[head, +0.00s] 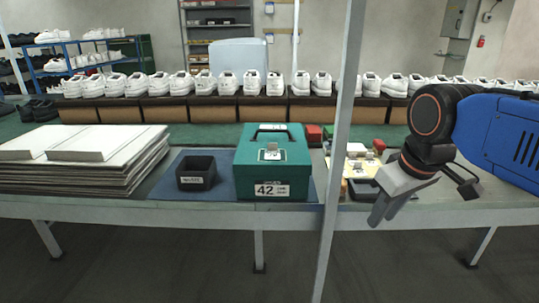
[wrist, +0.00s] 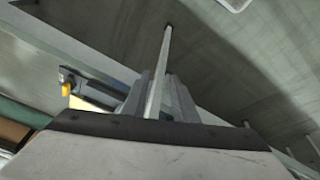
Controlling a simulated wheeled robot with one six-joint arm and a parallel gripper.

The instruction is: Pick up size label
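A white size label printed "42" (head: 271,190) is on the front of a green box (head: 247,160) on the table, in the head view. A small pale tag (head: 271,152) sits on top of the box near its front edge; its print is too small to read. My gripper (head: 381,214) hangs right of the box at the table's front edge, apart from both labels. Its fingers point down. In the wrist view, my gripper (wrist: 164,97) shows a narrow gap between its fingers and appears open and empty. No label shows in the wrist view.
An upright post (head: 338,150) stands between the green box and my gripper. A small black bin (head: 196,174) is left of the box, beside a stack of white sheets (head: 85,160). Small items lie on the table behind my gripper. White shoes line the back.

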